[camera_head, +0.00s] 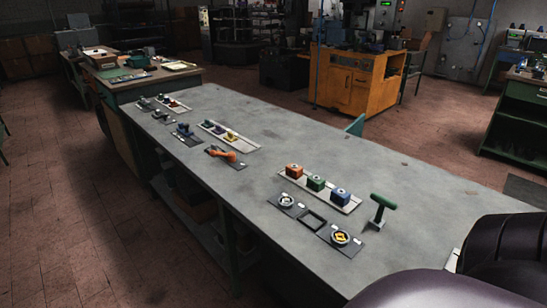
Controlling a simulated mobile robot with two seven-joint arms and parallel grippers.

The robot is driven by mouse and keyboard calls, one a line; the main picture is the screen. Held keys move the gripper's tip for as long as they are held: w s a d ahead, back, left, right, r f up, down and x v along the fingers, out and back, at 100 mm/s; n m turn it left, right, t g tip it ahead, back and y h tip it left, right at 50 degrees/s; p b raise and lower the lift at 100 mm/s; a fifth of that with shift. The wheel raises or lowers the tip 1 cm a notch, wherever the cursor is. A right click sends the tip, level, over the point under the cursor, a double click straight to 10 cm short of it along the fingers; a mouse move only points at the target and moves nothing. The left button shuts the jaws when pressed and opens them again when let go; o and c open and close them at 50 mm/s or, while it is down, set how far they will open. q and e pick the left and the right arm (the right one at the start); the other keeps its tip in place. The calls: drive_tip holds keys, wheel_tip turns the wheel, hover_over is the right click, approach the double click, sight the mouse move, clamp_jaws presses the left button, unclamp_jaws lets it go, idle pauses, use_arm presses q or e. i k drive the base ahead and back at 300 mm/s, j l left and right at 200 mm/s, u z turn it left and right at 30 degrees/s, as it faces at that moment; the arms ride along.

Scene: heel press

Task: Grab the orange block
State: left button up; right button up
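The orange block (294,170) stands on a white strip tray (351,207) on the long grey table. It is at the left end of a row, with a green block (316,183) and then a blue block (340,196) to its right. Each block has a small pale mark on top. Neither of my grippers shows in the head view, and nothing touches the orange block.
In front of the row are dark plates with round fittings (286,201) (340,237) and an empty square frame (312,220). A green T-handle (382,205) stands to the right. An orange tool-like thing (222,154) and more trays lie farther left.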

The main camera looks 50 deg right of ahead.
sight(293, 170)
drive_tip(key=i+u, duration=0.1)
drive_tip(key=i, duration=1.2)
drive_tip(key=i+z, duration=0.15)
drive_tip(key=i, duration=1.1)
drive_tip(key=i+u, duration=0.15)
drive_tip(key=u, duration=8.25)
